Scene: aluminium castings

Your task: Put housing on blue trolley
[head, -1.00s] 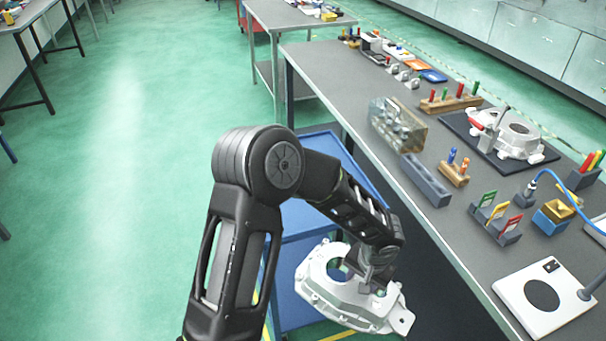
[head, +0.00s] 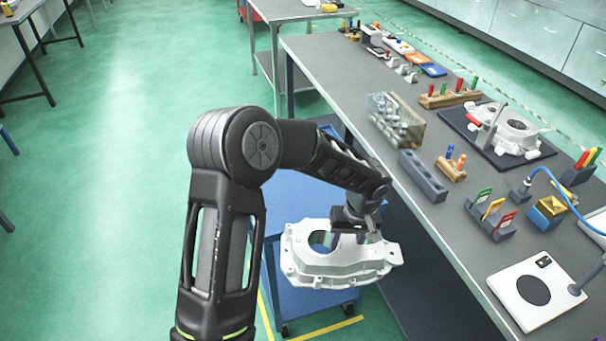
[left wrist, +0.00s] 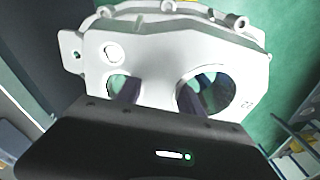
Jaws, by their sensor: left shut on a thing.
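The housing (head: 335,266) is a pale aluminium casting with a large round hole and bolt lugs around its rim. My left gripper (head: 357,232) is shut on it and holds it in the air beside the workbench. In the left wrist view the housing (left wrist: 165,70) fills the top middle, with the fingers of my left gripper (left wrist: 158,95) against it. The blue trolley (head: 290,293) stands on the floor behind and below the housing, partly hidden by my arm and the housing. My right gripper is not in view.
The grey workbench (head: 440,225) runs along the right. On it are another casting on a dark mat (head: 548,151), a clear box of parts (head: 397,120), a grey block (head: 423,176) and a white plate with a round hole (head: 515,300). Green floor at left is clear.

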